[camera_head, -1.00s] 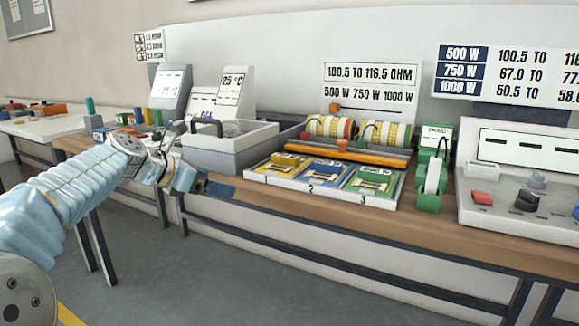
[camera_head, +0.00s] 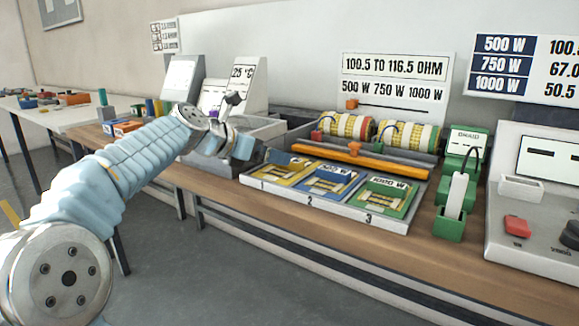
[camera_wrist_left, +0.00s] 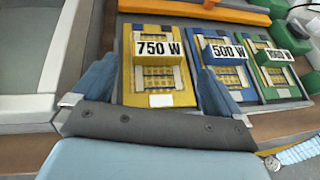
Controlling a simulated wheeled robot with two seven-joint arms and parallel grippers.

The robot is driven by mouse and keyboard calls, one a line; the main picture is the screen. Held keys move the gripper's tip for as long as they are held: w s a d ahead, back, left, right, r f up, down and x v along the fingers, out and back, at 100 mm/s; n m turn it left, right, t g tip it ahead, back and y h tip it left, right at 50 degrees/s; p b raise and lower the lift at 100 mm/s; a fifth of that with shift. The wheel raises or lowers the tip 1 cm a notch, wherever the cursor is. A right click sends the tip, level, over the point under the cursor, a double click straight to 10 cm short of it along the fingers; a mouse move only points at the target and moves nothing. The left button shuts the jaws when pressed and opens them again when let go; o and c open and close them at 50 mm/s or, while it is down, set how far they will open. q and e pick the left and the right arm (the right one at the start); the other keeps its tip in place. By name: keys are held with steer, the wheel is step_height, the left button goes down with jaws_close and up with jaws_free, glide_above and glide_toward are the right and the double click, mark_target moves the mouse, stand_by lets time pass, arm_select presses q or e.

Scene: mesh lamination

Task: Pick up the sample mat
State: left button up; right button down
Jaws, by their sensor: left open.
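Three sample mats lie side by side in a white tray (camera_head: 330,218) numbered 1 to 3. The yellow mat (camera_head: 284,173) is in slot 1, the blue mat (camera_head: 327,181) in slot 2 and the green mat (camera_head: 382,199) in slot 3. In the left wrist view, the yellow mat (camera_wrist_left: 157,75) carries a "750 W" label, and the blue mat (camera_wrist_left: 224,80) a "500 W" label. My left gripper (camera_head: 256,158) is open at the tray's left end. In the wrist view its fingers (camera_wrist_left: 157,88) straddle the yellow mat's near part, with nothing held. Contact cannot be told.
A grey bin (camera_head: 262,128) stands left of the tray. An orange bar (camera_head: 340,153) and striped rolls (camera_head: 350,126) lie behind it. A green tape dispenser (camera_head: 455,195) and a control console (camera_head: 535,232) stand to the right. The bench's front strip (camera_head: 300,222) is clear.

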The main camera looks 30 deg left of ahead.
mark_target(282, 170)
arm_select(q)
steer(key=shift+p+x, duration=0.65)
steer(key=shift+x, duration=2.5)
steer(key=shift+a, duration=0.15)
steer(key=c, duration=0.9)
